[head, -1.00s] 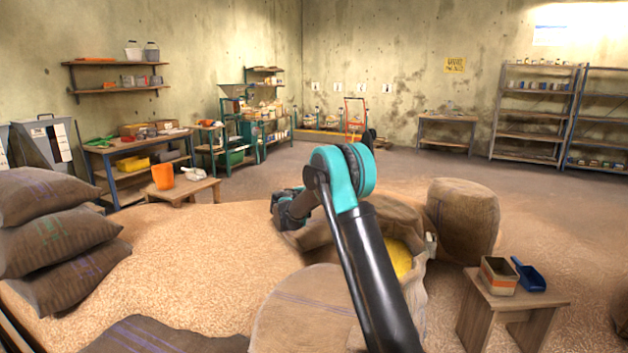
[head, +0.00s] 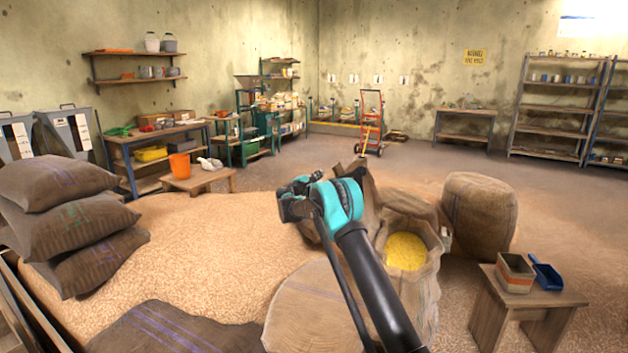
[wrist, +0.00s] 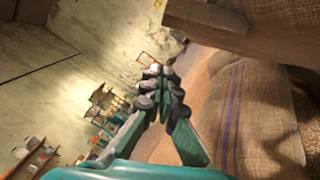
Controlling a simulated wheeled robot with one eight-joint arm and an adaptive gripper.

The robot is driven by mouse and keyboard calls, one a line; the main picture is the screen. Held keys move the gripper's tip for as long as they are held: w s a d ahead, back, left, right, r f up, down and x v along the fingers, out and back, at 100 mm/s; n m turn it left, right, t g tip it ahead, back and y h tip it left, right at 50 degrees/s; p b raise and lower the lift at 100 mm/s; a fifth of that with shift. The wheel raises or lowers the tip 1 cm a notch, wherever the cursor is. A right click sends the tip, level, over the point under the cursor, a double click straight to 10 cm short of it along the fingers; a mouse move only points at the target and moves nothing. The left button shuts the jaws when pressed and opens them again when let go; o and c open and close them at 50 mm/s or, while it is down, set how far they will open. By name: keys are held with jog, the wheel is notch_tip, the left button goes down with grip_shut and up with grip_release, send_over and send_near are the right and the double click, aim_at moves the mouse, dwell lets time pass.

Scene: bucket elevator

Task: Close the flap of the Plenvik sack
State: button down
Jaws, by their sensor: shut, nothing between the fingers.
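An open burlap sack (head: 425,285) stands right of my arm in the head view, with yellow grain (head: 405,251) showing in its mouth. Brown cloth (head: 410,205) rises behind the grain. More upright cloth (head: 362,192) stands just left of it, partly hidden by my arm; I cannot tell which piece is the flap. No name is readable on the sack. My gripper (head: 290,205) is left of this cloth, apart from the yellow grain. In the wrist view my gripper (wrist: 158,78) is shut and empty, with blue-striped burlap (wrist: 232,115) to its right.
A full round sack (head: 480,215) stands right of the open one. A stool (head: 525,300) holds a tin (head: 515,273) and a blue scoop (head: 546,274). Stacked sacks (head: 70,215) stand at left beside loose grain (head: 215,250). The floor behind is mostly clear.

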jog(key=shift+w+d+r, duration=0.15)
jog(key=shift+d+r, duration=0.2)
jog(key=shift+d, duration=0.45)
jog(key=shift+w+d+r, duration=0.1)
jog(key=shift+d+r, duration=0.2)
jog(key=shift+d, duration=0.5)
jog(key=shift+w+d+r, duration=0.15)
jog(key=shift+d+r, duration=0.2)
jog(key=shift+d, duration=0.45)
jog(key=shift+d+r, duration=0.1)
